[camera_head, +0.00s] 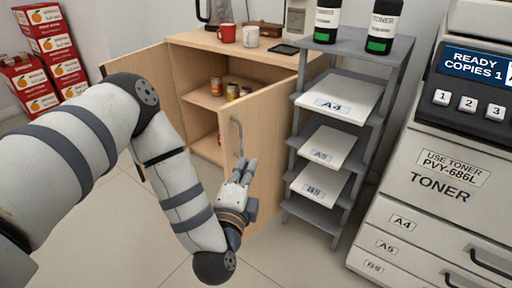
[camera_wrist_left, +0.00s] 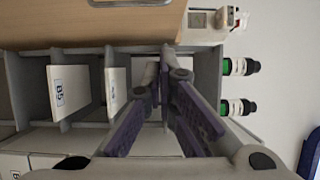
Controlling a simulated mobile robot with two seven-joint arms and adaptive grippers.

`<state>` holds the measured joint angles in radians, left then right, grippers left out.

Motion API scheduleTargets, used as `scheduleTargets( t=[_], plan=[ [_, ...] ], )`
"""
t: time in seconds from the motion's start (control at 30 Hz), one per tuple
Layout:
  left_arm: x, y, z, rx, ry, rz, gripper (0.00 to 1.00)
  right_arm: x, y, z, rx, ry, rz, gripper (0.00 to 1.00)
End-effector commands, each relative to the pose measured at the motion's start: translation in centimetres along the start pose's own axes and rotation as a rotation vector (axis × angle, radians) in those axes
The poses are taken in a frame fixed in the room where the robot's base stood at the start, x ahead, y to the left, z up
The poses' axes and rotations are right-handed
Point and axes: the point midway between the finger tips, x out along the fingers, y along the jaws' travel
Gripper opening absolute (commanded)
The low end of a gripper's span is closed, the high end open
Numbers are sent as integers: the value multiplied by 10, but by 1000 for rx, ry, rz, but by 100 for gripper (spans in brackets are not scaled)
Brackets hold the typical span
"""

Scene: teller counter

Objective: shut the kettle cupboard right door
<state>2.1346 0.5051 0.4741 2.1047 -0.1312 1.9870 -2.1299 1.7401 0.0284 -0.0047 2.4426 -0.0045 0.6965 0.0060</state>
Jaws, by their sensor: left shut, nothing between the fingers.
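The kettle cupboard (camera_head: 200,44) is pale wood. Its right door (camera_head: 264,150) stands partly open, outer face toward me, with a metal bar handle (camera_head: 237,136) near its free edge. My left gripper (camera_head: 245,168) is shut and empty, in front of that face just below and right of the handle; I cannot tell whether it touches. In the left wrist view the door (camera_wrist_left: 60,28) fills the upper left, beyond the fingers (camera_wrist_left: 165,75). The cupboard's left door (camera_head: 141,82) also stands open, partly hidden by my arm. My right gripper is not in view.
A grey shelf rack (camera_head: 324,212) with paper trays and toner bottles (camera_head: 382,25) stands just right of the door. A copier (camera_head: 430,180) is farther right. Jars (camera_head: 232,91) sit inside; a red mug (camera_head: 226,33) is on top. Boxes (camera_head: 50,40) stand left.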

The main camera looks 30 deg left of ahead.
Motion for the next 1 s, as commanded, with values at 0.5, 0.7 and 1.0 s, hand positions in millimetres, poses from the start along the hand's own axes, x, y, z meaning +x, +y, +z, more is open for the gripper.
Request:
scheduleTargets(
  t=[0.5,0.7,1.0],
  plan=[
    [102,3,10,-2,-2,5,0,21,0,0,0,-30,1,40],
    [117,2,25,-3,2,4,0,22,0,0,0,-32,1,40],
    [120,2,27,-2,4,6,0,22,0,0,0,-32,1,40]
  ],
)
